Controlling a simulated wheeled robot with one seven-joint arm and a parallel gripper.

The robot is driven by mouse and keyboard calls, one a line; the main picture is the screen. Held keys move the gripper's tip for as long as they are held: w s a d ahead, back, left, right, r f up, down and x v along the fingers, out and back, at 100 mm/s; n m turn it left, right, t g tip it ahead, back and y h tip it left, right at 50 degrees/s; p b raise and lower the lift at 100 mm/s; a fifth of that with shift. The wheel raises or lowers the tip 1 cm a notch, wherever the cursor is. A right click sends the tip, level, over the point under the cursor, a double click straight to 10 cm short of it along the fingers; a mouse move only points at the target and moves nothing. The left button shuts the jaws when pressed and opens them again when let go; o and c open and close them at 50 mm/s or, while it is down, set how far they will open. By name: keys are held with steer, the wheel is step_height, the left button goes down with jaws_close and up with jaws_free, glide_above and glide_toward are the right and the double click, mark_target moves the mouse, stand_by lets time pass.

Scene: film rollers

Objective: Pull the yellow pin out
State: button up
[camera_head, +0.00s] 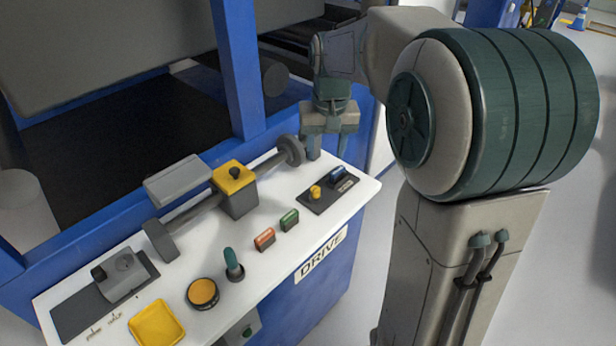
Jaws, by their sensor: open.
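A small yellow pin or knob (315,193) stands on a dark plate (318,208) at the right end of the white console top. A dark blue piece (337,174) sits behind it on the same plate. My gripper (328,153) hangs open and empty, fingers pointing down, above and behind the plate. Its fingers are apart from the yellow piece. The exact height of the fingertips over the console is hard to tell.
A grey shaft with a yellow-topped block (234,178) and a dark disc (291,150) lies left of my gripper.

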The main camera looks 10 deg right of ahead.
steer(key=b, duration=0.2)
glide_above(315, 189)
step_height(315, 189, down, 6)
steer(key=f, duration=0.1)
steer(key=shift+g, duration=0.4)
step_height(315, 189, down, 13)
steer(key=shift+f+b, duration=0.1)
steer(key=shift+b, duration=0.45)
